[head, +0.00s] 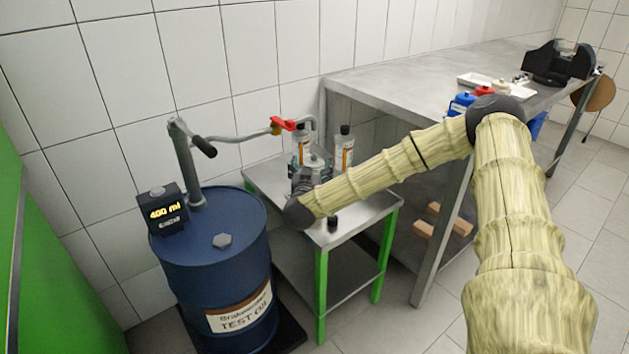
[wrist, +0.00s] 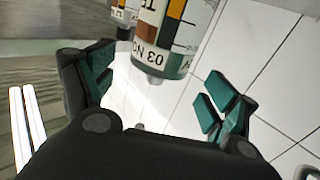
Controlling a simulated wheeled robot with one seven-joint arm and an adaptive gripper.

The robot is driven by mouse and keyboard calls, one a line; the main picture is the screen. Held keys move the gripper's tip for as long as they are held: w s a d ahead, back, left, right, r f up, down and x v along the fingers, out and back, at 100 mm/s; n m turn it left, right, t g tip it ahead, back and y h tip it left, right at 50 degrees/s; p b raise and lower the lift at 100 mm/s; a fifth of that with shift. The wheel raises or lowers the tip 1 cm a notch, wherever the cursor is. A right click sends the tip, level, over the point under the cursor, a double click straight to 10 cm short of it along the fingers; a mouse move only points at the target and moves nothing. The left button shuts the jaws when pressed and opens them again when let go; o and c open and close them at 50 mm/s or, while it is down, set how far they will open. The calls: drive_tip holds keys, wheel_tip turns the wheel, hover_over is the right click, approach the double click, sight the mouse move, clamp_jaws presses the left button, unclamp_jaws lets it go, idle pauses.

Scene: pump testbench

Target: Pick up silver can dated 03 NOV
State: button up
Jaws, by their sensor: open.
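The silver can dated 03 NOV (wrist: 172,38) shows upside down at the top middle of the wrist view. Its label has white, orange, brown and dark blocks, and its silver end points down in the picture. My gripper (wrist: 163,92) is open, with one dark green-padded finger at left and one at right. The can's end lies between the fingers in the picture; I see no contact. In the head view my gripper (head: 304,178) is over the small table, in front of two labelled black-capped containers, left (head: 301,142) and right (head: 345,150). I cannot tell which carries the date there.
The metal table (head: 345,227) has green legs. A blue drum (head: 212,255) with a hand pump (head: 185,165) and a 400 ml display (head: 163,210) stands at left. A red-handled tap (head: 283,124) hangs near the containers. A larger workbench (head: 400,88) is behind at right.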

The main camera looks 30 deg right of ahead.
sight(314, 162)
drive_tip(key=shift+x, duration=1.9)
drive_tip(key=shift+s+d+f, duration=0.1)
drive_tip(key=shift+d, duration=0.05)
clamp_jaws()
